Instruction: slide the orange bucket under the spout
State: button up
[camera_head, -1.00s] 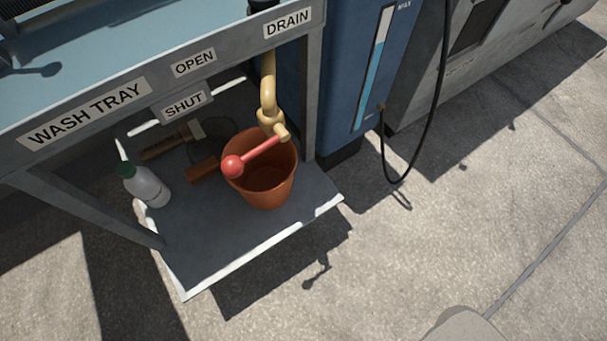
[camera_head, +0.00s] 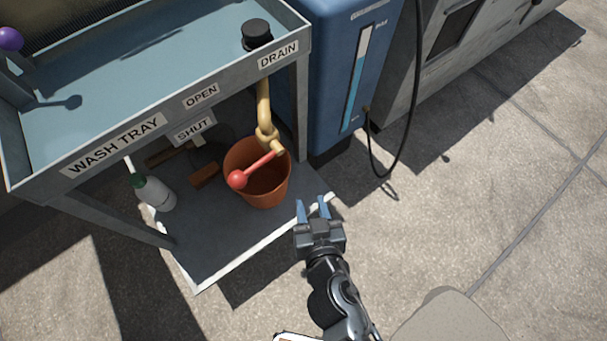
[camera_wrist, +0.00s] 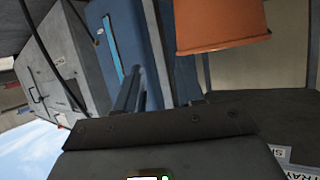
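The orange bucket (camera_head: 268,189) stands upright on the low shelf of the wash tray stand. The tan spout (camera_head: 267,134) hangs from the tray's drain, with its lower end over the bucket's mouth in the head view. A red-knobbed lever (camera_head: 238,179) on the spout crosses in front of the bucket's opening. My gripper (camera_head: 312,206) is open and empty, at the shelf's front right corner, to the right of the bucket and apart from it. In the wrist view the bucket (camera_wrist: 222,25) shows at the top, partly cut off.
A white bottle with a green cap (camera_head: 153,192) and an orange-brown block (camera_head: 204,175) are on the shelf left of the bucket. The wash tray (camera_head: 110,90) overhangs the shelf. A blue tank (camera_head: 335,80) with a hanging black hose (camera_head: 385,172) stands right. Pavement in front is clear.

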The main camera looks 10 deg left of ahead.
send_near(287, 156)
jog(key=shift+w+f+n, duration=0.1)
jog(key=shift+n, duration=0.2)
jog(key=shift+b+x, duration=0.65)
jog(key=shift+x, duration=3.25)
jog(key=shift+c, duration=0.2)
grip_shut()
